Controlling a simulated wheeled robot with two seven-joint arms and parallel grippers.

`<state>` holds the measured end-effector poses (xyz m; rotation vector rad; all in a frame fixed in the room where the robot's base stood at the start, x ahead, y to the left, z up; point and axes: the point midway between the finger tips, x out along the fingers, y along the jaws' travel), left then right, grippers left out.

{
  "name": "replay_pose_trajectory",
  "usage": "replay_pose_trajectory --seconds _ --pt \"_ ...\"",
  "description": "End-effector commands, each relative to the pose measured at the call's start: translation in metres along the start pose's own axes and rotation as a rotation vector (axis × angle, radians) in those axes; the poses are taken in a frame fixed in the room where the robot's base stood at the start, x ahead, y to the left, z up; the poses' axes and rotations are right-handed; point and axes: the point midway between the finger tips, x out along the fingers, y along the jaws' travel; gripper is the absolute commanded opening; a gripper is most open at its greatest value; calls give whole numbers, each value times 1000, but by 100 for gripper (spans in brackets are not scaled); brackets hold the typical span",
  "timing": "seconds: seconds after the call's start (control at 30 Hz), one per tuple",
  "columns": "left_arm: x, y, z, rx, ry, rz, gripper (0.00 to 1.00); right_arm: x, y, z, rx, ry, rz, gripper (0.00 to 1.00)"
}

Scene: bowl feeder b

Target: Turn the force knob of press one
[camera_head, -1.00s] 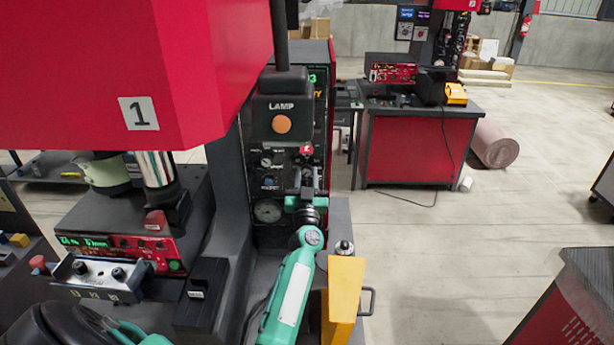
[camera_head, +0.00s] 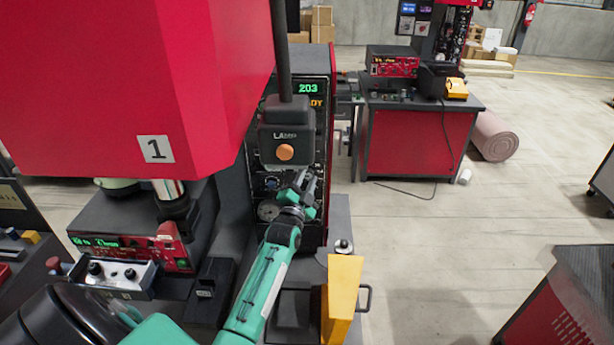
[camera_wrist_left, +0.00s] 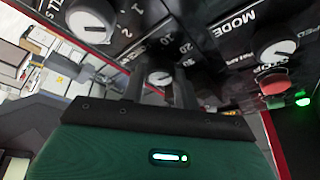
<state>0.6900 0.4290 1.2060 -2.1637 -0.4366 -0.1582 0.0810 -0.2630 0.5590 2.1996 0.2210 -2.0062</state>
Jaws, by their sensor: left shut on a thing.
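Press one (camera_head: 190,70) is a big red housing marked "1" at the upper left, with a dark control panel to its right. A small grey knob (camera_wrist_left: 160,78) on the panel shows in the left wrist view, beside scale numbers such as 10, 20 and 30. My left gripper (camera_head: 306,186) is at the panel, just below the black lamp box. In the left wrist view my left gripper (camera_wrist_left: 160,88) has its fingers on either side of this knob, shut on it. The head view hides the knob behind the gripper. My right gripper is out of view.
The lamp box (camera_head: 286,135) with its orange button hangs close above my gripper. Other knobs (camera_wrist_left: 92,20) and (camera_wrist_left: 278,40) flank the held knob. A round gauge (camera_head: 268,210) is left of my wrist. A yellow block (camera_head: 342,298) stands at the right; open floor lies beyond.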

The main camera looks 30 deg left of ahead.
Motion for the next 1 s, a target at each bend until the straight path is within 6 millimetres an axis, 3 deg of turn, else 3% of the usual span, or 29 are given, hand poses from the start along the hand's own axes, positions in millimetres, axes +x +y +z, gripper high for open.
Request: replay_pose_trajectory --seconds 0.5,1.0 --pt "0 -3 0 433 17 176 8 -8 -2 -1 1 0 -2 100" --pt "0 -3 -1 638 23 263 8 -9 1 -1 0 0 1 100"
